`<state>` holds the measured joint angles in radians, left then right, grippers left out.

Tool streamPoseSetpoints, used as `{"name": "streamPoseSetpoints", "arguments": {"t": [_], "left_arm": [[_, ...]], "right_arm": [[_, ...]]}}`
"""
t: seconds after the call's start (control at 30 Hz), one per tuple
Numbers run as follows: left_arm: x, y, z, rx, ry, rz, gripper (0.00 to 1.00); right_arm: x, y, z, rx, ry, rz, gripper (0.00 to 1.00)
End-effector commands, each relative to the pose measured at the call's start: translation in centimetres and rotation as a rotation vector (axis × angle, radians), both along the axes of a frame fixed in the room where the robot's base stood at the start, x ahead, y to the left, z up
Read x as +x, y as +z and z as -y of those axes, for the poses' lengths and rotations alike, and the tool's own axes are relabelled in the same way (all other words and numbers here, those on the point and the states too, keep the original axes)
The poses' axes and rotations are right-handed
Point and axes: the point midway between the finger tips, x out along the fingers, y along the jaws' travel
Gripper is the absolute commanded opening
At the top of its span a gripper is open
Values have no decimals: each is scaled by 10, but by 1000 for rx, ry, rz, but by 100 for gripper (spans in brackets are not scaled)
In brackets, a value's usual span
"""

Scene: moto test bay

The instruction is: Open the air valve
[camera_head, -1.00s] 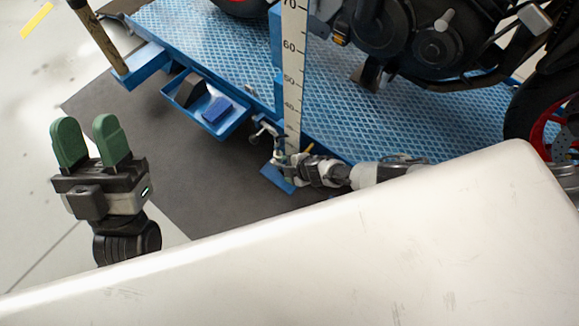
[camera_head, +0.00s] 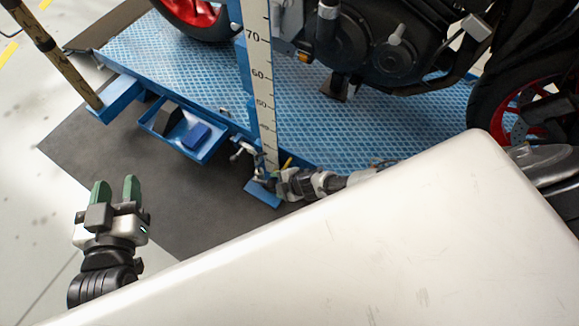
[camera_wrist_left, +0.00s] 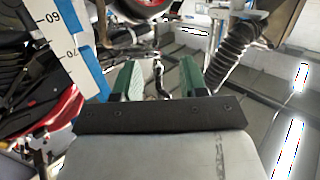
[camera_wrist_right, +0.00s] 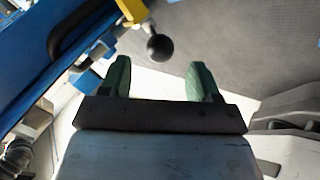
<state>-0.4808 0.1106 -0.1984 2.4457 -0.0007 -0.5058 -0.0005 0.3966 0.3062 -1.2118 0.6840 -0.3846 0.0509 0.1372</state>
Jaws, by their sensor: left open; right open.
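A yellow lever (camera_wrist_right: 131,10) with a black ball knob (camera_wrist_right: 158,47) shows at the top of the right wrist view, beside a blue frame. It looks like the valve handle. The knob is ahead of my right gripper (camera_wrist_right: 160,78), between the lines of its two green fingers and apart from them. That gripper is open and empty. In the head view my right gripper (camera_head: 268,182) is small, near the foot of the ruler post, with a yellow bit (camera_head: 287,163) close by. My left gripper (camera_head: 116,187) is open and empty, above the floor at left.
A motorcycle (camera_head: 390,50) stands on a blue lift platform (camera_head: 330,130). A white ruler post (camera_head: 259,75) rises at its edge. A blue tray (camera_head: 183,143) holds a dark block and a blue block. A dark mat (camera_head: 130,150) lies below. My white body covers the lower right.

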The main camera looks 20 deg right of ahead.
Motion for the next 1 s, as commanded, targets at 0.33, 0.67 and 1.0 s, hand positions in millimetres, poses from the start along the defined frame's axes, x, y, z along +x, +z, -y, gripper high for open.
{"name": "streamPoseSetpoints", "arguments": {"t": [0.33, 0.67, 1.0], "left_arm": [[-33, -49, -19, 109, 30, -452, 43], [-77, -78, -36, 184, 53, -799, 43], [-90, -84, -40, 202, 60, -888, 43]], "right_arm": [[-15, 23, 11, -2, -1, 0, 62], [-26, 38, 18, -1, -1, 0, 62], [-29, 41, 20, -1, -1, 1, 62]]}}
